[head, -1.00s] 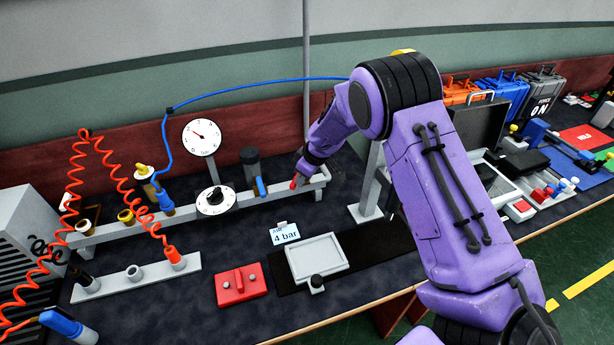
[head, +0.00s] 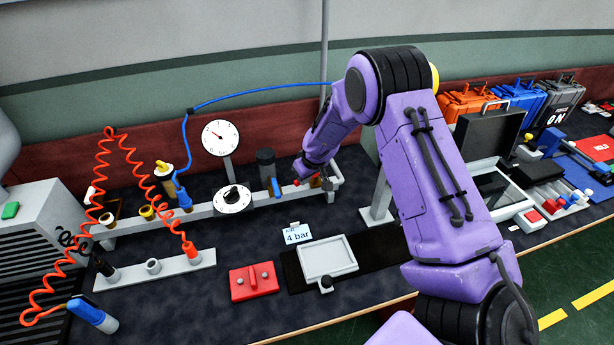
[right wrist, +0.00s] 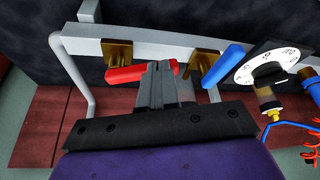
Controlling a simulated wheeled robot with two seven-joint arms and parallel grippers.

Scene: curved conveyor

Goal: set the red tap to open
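The red tap (right wrist: 124,75) has a bar handle beside a brass fitting (right wrist: 118,54) on the grey pipe rail. In the right wrist view the handle lies roughly along the rail. In the head view only a bit of its red end (head: 297,183) shows beside my gripper. My right gripper (right wrist: 158,68) has its fingers together, across the handle, with red showing on both sides. It seems to touch the handle; I see no clear grip around it. It also shows in the head view (head: 308,174), partly hidden by its own wrist. My left gripper is not in view.
A blue tap (right wrist: 222,68) sits close beside on the same rail, with the black-and-white dial (right wrist: 272,66) beyond it. A gauge (head: 220,138) stands behind the rail. A red block (head: 254,282) and a grey tray (head: 328,258) lie in front.

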